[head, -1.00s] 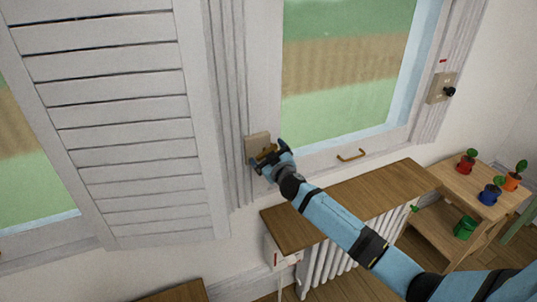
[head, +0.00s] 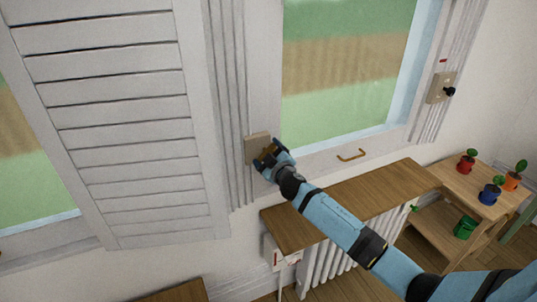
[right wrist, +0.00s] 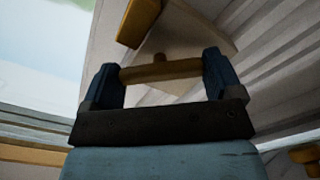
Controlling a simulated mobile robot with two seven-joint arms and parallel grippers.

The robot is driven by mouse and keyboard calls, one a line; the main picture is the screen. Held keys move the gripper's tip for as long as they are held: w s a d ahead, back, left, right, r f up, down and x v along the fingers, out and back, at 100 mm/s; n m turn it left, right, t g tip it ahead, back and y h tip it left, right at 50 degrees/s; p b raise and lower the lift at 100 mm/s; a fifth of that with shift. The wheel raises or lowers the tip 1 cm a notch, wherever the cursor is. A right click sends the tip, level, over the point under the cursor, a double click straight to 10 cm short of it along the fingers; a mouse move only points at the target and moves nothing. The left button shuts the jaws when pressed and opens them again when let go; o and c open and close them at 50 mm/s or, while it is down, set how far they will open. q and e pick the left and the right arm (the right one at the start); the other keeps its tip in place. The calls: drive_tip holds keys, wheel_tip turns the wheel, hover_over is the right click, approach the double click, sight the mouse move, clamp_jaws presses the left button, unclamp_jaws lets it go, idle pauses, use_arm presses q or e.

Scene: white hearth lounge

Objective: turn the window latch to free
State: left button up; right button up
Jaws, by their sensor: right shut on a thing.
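The window latch is a beige plate (head: 257,149) on the white frame at the window's lower left. Its small brass handle (right wrist: 160,71) shows in the right wrist view as a bar running from one finger to the other, with the plate (right wrist: 193,38) behind it. My right gripper (head: 268,158) is at the latch, shut on this handle; it also shows in the right wrist view (right wrist: 161,78). In the head view the gripper covers most of the handle, so its exact angle is hard to read. My left gripper is not in view.
A brass pull (head: 352,155) is on the window's lower rail. A wooden shelf (head: 395,188) over a white radiator (head: 335,265) lies under my right arm. A louvred shutter (head: 125,130) stands left. Small potted plants stand on a wooden stand (head: 462,190) at right.

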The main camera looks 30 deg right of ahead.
drive_tip(key=n+p, duration=0.1)
drive_tip(key=n, duration=0.8)
drive_tip(key=shift+n, duration=0.4)
idle(0.4)
drive_tip(key=o, duration=0.7)
drive_tip(key=shift+o, duration=0.2)
drive_tip(key=shift+s, duration=0.1)
drive_tip(key=s+b, duration=0.1)
drive_tip(key=s, duration=1.2)
drive_tip(key=shift+s+a, duration=0.3)
drive_tip(key=shift+a, duration=0.1)
